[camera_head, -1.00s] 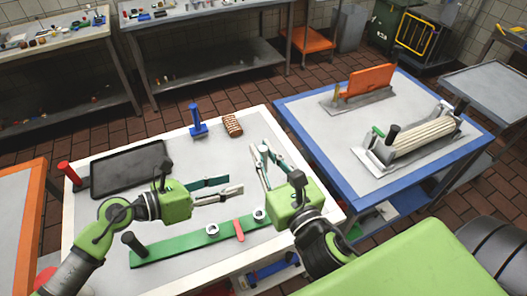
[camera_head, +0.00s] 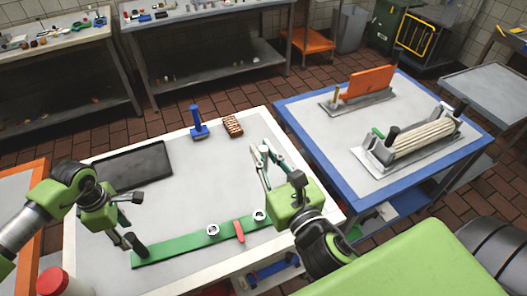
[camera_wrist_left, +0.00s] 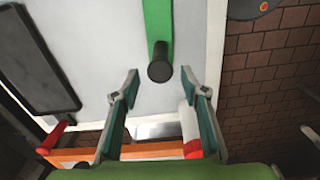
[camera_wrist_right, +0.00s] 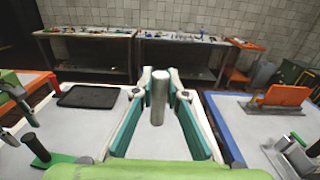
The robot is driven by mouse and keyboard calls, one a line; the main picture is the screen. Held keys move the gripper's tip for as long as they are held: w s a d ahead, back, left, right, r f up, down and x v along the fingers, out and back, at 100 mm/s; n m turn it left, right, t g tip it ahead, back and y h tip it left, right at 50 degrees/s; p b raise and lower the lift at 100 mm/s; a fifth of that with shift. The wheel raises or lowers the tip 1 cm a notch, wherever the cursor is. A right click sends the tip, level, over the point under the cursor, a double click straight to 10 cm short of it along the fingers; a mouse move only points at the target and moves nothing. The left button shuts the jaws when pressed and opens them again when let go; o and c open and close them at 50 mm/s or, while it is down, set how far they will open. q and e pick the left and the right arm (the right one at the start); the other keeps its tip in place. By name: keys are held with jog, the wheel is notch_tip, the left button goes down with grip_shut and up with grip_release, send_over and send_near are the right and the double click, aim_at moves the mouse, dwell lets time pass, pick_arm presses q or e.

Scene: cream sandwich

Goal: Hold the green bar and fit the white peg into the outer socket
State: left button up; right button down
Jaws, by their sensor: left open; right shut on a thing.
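The green bar (camera_head: 180,247) lies along the table's front, with a black knob (camera_head: 138,244) at its left end, two white ring sockets (camera_head: 212,230) (camera_head: 260,215) and a red strip (camera_head: 239,231) between them. My left gripper (camera_wrist_left: 159,80) is open; in the left wrist view the black knob (camera_wrist_left: 159,66) shows near the gap between its fingertips, with no visible contact. My right gripper (camera_wrist_right: 160,78) is shut on the white peg (camera_wrist_right: 158,98), which stands upright between its fingers. In the head view the right gripper (camera_head: 262,155) is above the table, beyond the bar.
A dark tray (camera_head: 130,166) lies at the table's left. A blue-handled tool (camera_head: 197,122) and a brown ridged block (camera_head: 233,126) sit at the back edge. A red-topped white container (camera_head: 50,283) is at lower left. The middle of the table (camera_head: 200,185) is clear.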

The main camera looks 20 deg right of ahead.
aim_at(140, 248)
pick_arm(q)
notch_tip(140, 248, down, 12)
jog(key=b, duration=0.5)
jog(key=shift+d+r+b, duration=0.1)
jog(key=shift+r+b, duration=0.15)
jog(key=shift+b, duration=0.15)
pick_arm(e)
notch_tip(140, 248, down, 6)
jog(key=shift+f, duration=0.1)
pick_arm(q)
jog(key=shift+c, duration=0.4)
grip_shut()
jog(key=shift+o, duration=0.4)
grip_release()
grip_shut()
